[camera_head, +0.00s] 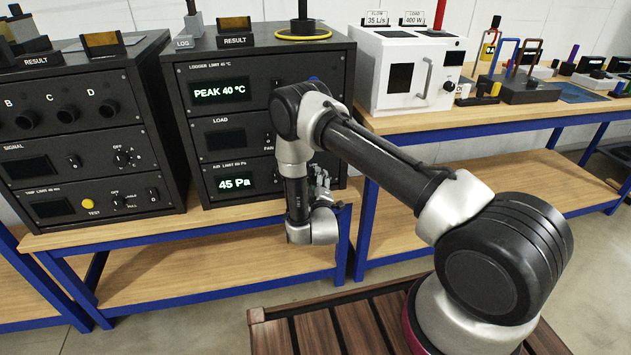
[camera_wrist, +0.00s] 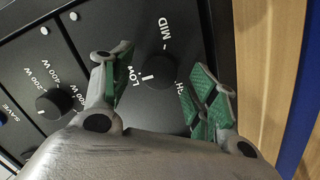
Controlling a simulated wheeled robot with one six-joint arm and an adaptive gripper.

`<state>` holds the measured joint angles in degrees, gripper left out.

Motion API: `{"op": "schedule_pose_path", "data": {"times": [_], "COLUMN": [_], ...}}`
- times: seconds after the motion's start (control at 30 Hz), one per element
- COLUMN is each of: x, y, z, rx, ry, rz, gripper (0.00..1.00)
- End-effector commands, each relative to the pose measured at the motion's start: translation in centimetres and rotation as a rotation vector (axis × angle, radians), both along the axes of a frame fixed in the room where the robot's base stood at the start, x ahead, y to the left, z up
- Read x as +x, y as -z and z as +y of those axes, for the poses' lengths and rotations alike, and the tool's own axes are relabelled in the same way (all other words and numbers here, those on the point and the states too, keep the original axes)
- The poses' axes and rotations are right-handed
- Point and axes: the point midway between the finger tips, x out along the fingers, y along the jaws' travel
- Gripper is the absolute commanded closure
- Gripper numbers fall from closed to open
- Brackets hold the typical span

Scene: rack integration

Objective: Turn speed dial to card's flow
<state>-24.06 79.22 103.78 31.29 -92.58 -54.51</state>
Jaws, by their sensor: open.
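The speed dial (camera_wrist: 158,70) is a round black knob with a white pointer line, on a dark panel marked LOW, MID and a partly hidden third label. Its pointer seems to lie on the LOW side. My gripper (camera_wrist: 160,64) is open, with a green-padded finger on either side of the dial; whether either touches it I cannot tell. In the head view my gripper (camera_head: 320,182) is at the right of the black unit's lower panel, and my arm hides the dial. The flow card (camera_head: 377,17) reads 35 L/s and stands on the white box (camera_head: 385,48).
A load dial (camera_wrist: 55,104) marked 200 W, 400 W and 600 W sits left of the speed dial. The black unit's displays read PEAK 40 °C (camera_head: 221,91) and 45 Pa (camera_head: 235,183). A load card (camera_head: 413,18) reads 400 W. A wooden bench (camera_head: 270,255) lies below.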

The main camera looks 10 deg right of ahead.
Motion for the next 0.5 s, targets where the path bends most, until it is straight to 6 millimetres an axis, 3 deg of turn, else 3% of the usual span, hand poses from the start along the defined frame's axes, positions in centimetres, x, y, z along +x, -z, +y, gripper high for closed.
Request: {"op": "schedule_pose_path", "data": {"times": [0.33,0.5], "x": [0.67,0.66], "y": [-0.03,-0.03], "z": [-0.07,-0.07], "rx": [0.001,0.001], "ry": [-0.001,-0.001], "rz": [-0.001,-0.001], "gripper": [0.41,0.72]}}
